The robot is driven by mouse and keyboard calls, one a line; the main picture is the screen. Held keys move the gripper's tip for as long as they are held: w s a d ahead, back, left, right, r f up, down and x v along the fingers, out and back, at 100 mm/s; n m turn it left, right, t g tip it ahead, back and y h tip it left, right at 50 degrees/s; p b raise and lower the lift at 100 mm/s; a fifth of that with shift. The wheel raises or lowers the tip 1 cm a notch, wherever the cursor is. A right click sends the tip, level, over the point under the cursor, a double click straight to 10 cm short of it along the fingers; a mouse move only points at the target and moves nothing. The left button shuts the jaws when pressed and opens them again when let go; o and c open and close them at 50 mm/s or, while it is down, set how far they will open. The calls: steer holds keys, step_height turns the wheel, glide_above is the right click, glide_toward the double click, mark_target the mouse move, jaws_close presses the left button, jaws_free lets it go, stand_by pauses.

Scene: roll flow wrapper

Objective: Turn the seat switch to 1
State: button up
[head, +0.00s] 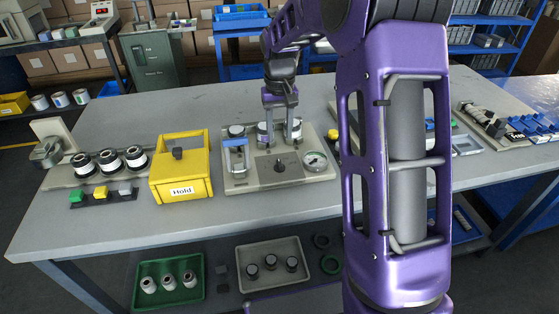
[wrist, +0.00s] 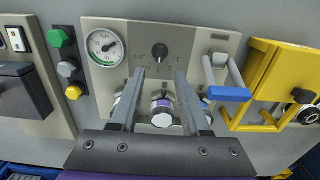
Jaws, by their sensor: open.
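The likely seat switch is a small black rotary knob on a dark grey plate in the middle of the beige panel (head: 240,187). The knob (head: 280,167) shows in the wrist view (wrist: 160,51) just beyond my fingertips. Small white marks surround it; I cannot read its setting for certain. My gripper (head: 280,122) is open and empty, its two fingers apart. In the wrist view my gripper (wrist: 161,73) points at the knob, without visible contact. Its fingers stand over the row of metal-capped cylinders (wrist: 164,112) at the panel's far side.
A round gauge (wrist: 104,46) and a blue-handled clamp (wrist: 230,94) flank the knob. A yellow box marked "Hold" (head: 181,188) stands left of the panel. Several dark-rimmed rolls (head: 109,161) and coloured buttons (head: 101,192) lie farther left. The table front (head: 240,222) is clear.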

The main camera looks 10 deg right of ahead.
mark_target(279, 163)
step_height(279, 163, down, 10)
steer(key=shift+r+b, duration=0.15)
steer(key=shift+b, duration=0.4)
steer(key=shift+c, duration=0.3)
jaws_close()
